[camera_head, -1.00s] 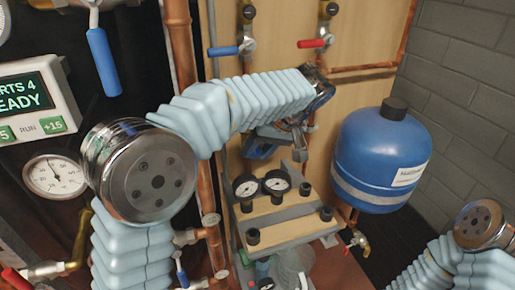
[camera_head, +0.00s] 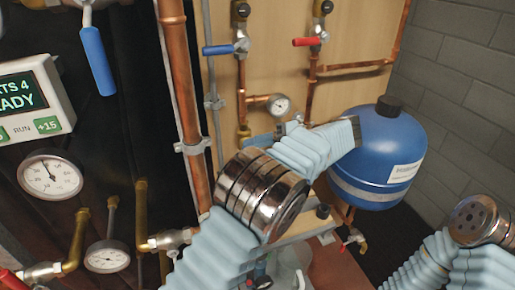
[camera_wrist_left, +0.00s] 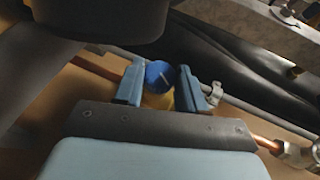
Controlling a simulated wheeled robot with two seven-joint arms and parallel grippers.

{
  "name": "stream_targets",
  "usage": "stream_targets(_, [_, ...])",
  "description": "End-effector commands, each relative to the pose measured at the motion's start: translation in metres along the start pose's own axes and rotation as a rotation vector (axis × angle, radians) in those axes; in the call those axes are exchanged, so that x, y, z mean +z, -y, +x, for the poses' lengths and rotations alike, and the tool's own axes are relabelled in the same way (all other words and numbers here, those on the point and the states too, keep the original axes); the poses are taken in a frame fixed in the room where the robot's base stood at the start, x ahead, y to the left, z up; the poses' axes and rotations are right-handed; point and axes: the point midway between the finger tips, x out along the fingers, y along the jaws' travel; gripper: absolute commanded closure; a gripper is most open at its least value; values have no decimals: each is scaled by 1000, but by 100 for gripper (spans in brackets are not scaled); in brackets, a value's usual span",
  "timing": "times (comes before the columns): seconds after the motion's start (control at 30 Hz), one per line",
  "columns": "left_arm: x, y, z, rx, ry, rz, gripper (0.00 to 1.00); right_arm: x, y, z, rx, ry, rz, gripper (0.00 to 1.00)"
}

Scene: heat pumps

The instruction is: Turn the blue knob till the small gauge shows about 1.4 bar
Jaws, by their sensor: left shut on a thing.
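In the left wrist view the blue knob (camera_wrist_left: 160,75), with a pale line on its face, sits on a brass body between the two blue fingers of my left gripper (camera_wrist_left: 170,88). The gripper is shut on it. In the head view my left gripper (camera_head: 262,139) is at the brass fitting on the copper pipe, and the knob is hidden there. A small gauge (camera_head: 280,105) stands just above the gripper on a short copper branch. Its needle is too small to read. My right gripper is out of view; only part of that arm shows at bottom right.
A blue tank (camera_head: 378,155) stands close to the right of my left arm. Blue (camera_head: 220,49) and red (camera_head: 307,42) lever valves are above. A larger gauge (camera_head: 50,175) and another gauge (camera_head: 107,256) are at left. A vertical copper pipe (camera_head: 183,100) runs left of the arm.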

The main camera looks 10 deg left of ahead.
Motion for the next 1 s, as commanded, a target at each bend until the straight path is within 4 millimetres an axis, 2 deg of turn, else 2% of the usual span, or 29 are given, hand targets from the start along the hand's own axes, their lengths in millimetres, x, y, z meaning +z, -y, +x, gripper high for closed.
stream_targets(0.4, [0, -4, -1, -161, -4, 67, 91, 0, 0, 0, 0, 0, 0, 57])
stream_targets(0.93, [0, -4, 0, -178, -4, 76, 91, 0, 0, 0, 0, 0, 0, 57])
stream_targets(0.97, [0, -4, 0, -178, -4, 75, 56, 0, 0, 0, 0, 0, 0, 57])
stream_targets(1.0, [0, -4, 0, -178, -3, 75, 50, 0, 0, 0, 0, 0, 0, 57])
